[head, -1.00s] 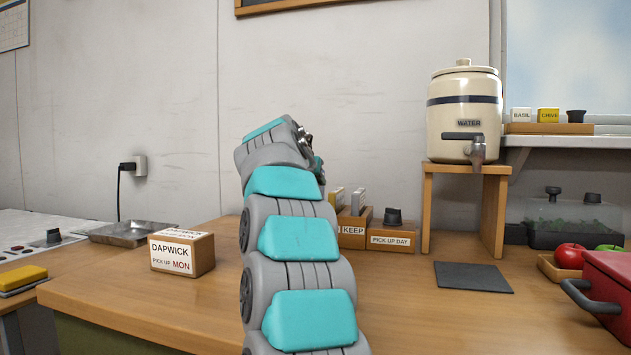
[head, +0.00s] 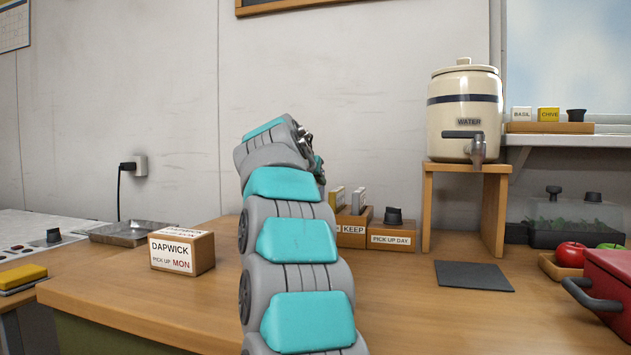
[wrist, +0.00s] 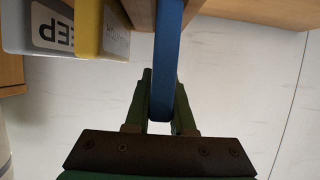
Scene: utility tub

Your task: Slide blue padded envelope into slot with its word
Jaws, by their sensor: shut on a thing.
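In the wrist view the blue padded envelope (wrist: 169,48) shows edge-on as a narrow blue band. My gripper (wrist: 163,98) is shut on its near end. The envelope's far end reaches wood at the top of the view; whether it is in a slot I cannot tell. A yellow item (wrist: 88,28) and a grey item with upside-down letters ending in "EEP" (wrist: 48,30) stand to its left. In the head view the wooden holder marked KEEP (head: 352,229) is partly behind my arm. The envelope and my fingertips are hidden there.
A wooden block marked PICK UP DAY (head: 391,239) stands right of the holder. A water crock (head: 464,112) on a stand (head: 467,168), a dark mat (head: 474,276) and a red pot (head: 611,290) are at right.

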